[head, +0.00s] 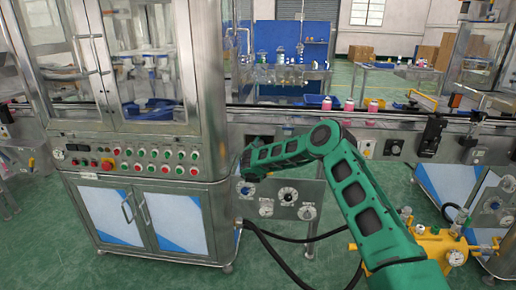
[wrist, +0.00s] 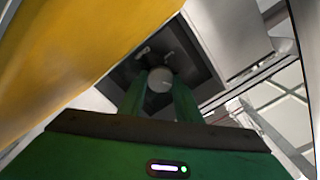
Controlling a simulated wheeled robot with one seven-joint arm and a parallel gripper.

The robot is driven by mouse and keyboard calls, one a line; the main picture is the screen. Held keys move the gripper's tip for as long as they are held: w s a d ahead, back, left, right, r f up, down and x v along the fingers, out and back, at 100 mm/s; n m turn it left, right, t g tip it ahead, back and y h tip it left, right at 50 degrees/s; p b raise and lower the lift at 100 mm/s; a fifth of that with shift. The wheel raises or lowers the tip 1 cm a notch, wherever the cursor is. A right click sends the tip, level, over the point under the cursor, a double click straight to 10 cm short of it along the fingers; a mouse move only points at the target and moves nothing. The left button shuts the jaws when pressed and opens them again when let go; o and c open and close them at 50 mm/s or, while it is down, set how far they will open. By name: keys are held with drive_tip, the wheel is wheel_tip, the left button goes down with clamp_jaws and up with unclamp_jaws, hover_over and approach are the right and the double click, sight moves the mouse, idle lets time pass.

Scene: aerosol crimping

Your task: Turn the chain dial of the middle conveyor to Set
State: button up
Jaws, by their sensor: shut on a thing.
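A grey panel (head: 322,196) with several round dials stands below the conveyor, right of the steel cabinet. My gripper (head: 243,172) is at the upper left of this panel, at the end of my green arm. In the wrist view my gripper (wrist: 160,100) has its two green fingers on either side of a round grey dial knob (wrist: 160,79) and is shut on it. The knob sits on a dark square plate (wrist: 192,62) with small pale marks too blurred to read. In the head view my gripper hides this knob. Which setting it points to cannot be told.
The cabinet with red and green buttons (head: 165,163) stands close left of my gripper. The conveyor (head: 300,112) carries pink bottles (head: 348,105) above the panel. Black hoses (head: 275,258) lie below. A yellow surface (wrist: 75,50) fills the wrist view's upper left.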

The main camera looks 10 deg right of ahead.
drive_tip(key=shift+s+a+f, duration=0.1)
drive_tip(key=shift+a+f, duration=0.15)
drive_tip(key=shift+a, duration=0.1)
drive_tip(key=o, duration=1.1)
drive_tip(key=shift+c, duration=0.2)
drive_tip(key=shift+d+r, duration=0.1)
drive_tip(key=shift+d, duration=0.05)
drive_tip(key=v, duration=1)
drive_tip(key=shift+s, duration=0.2)
